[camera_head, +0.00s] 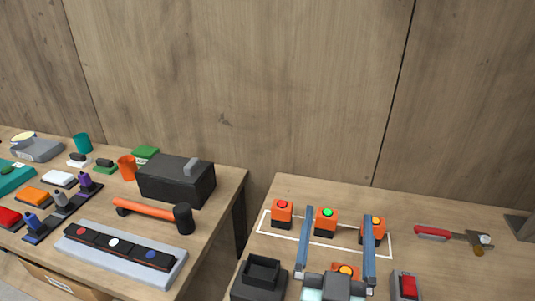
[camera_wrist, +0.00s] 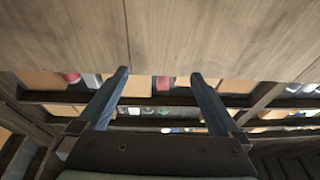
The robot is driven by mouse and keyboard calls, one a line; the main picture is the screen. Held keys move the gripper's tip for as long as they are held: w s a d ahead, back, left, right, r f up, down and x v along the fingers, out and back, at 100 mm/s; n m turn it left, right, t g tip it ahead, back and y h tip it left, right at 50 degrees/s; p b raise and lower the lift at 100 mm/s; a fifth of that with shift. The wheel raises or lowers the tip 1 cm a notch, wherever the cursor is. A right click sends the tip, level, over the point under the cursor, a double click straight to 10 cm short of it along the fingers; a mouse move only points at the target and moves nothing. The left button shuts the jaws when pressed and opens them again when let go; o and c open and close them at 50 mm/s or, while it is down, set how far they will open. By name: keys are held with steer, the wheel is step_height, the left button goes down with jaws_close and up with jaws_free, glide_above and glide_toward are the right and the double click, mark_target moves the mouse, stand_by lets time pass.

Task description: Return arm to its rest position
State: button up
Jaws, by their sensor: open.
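My gripper (camera_head: 338,240) is in the head view at the lower right, over the right table. Its two long blue-grey fingers are wide apart with nothing between them in its grasp. It also shows in the wrist view (camera_wrist: 160,82), open and empty, in front of a wooden surface with shelves of blurred items beyond. In the head view, orange button boxes with a red button (camera_head: 282,208), a green button (camera_head: 326,215) and an amber button (camera_head: 376,224) stand by the fingers. Another amber-topped box (camera_head: 346,271) is partly hidden by my gripper. Contact cannot be told.
A black open box (camera_head: 262,272) and a red switch (camera_head: 407,285) flank my gripper. A hammer (camera_head: 455,237) lies at right. The left table holds a black box (camera_head: 176,181), an orange mallet (camera_head: 150,211) and a grey button panel (camera_head: 120,252). A gap separates the tables.

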steer(key=a+r+t+y, duration=0.1)
steer(key=a+r+t, duration=0.3)
steer(key=r, duration=1.7)
steer(key=s+a+r+n+t+y, duration=0.1)
steer(key=s+a+r+y, duration=0.1)
steer(key=r, duration=0.5)
steer(key=s+a+r+n+t+y, duration=0.1)
steer(key=s+a+r+n+y, duration=0.1)
steer(key=s+a+r, duration=0.3)
step_height(320, 180, up, 3)
steer(key=shift+s+r+t, duration=0.1)
steer(key=shift+s+t, duration=0.3)
steer(key=shift+s, duration=0.75)
steer(key=shift+a, duration=0.1)
